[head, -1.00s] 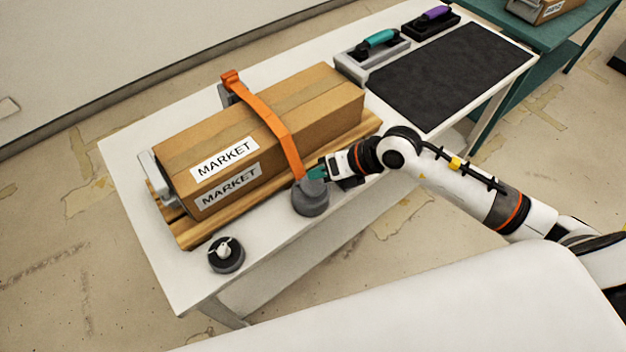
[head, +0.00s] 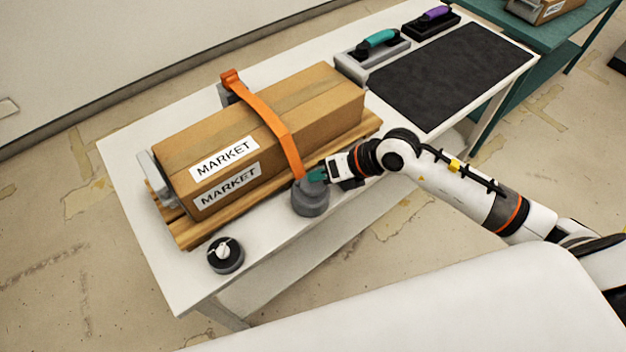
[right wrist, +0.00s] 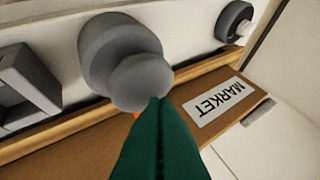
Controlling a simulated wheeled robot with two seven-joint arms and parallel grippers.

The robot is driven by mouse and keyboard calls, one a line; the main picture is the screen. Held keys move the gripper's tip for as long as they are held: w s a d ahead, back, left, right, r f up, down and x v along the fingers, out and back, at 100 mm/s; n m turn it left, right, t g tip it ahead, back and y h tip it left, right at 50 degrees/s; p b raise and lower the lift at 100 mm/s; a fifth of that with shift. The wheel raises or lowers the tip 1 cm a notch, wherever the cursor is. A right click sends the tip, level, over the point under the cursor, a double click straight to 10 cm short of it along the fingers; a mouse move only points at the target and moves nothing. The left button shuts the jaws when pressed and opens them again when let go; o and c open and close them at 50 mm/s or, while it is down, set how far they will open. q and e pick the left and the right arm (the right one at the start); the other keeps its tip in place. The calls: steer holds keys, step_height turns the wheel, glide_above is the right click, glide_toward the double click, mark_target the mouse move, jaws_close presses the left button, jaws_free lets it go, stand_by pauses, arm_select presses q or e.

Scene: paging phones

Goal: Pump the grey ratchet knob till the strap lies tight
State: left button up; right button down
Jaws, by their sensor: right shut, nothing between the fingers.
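The grey ratchet knob (head: 311,197) stands on the white table in front of the box. It also shows large in the right wrist view (right wrist: 115,55). The orange strap (head: 276,122) runs from a post behind the box, over its top, down to the knob. It bows out from the box at the front top edge. My right gripper (head: 318,174) is shut and empty, its green fingertips at the top of the knob. In the right wrist view the fingertips (right wrist: 158,100) meet the knob's rounded top; I cannot tell if they touch. My left gripper is out of view.
The cardboard box (head: 310,97), labelled MARKET, lies on a wooden pallet (head: 192,234). A small dark round dial (head: 225,256) with a white handle sits at the near left. A black mat (head: 452,75) and teal-handled (head: 378,39) and purple-handled tools (head: 436,14) are farther back.

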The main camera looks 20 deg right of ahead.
mark_target(319, 183)
steer(key=shift+f+b, duration=0.8)
steer(key=shift+f, duration=0.35)
stand_by(0.6)
steer(key=shift+s+r, duration=0.1)
steer(key=shift+r+p, duration=1.25)
steer(key=shift+r, duration=0.25)
step_height(319, 183, up, 5)
steer(key=p, duration=0.4)
stand_by(0.4)
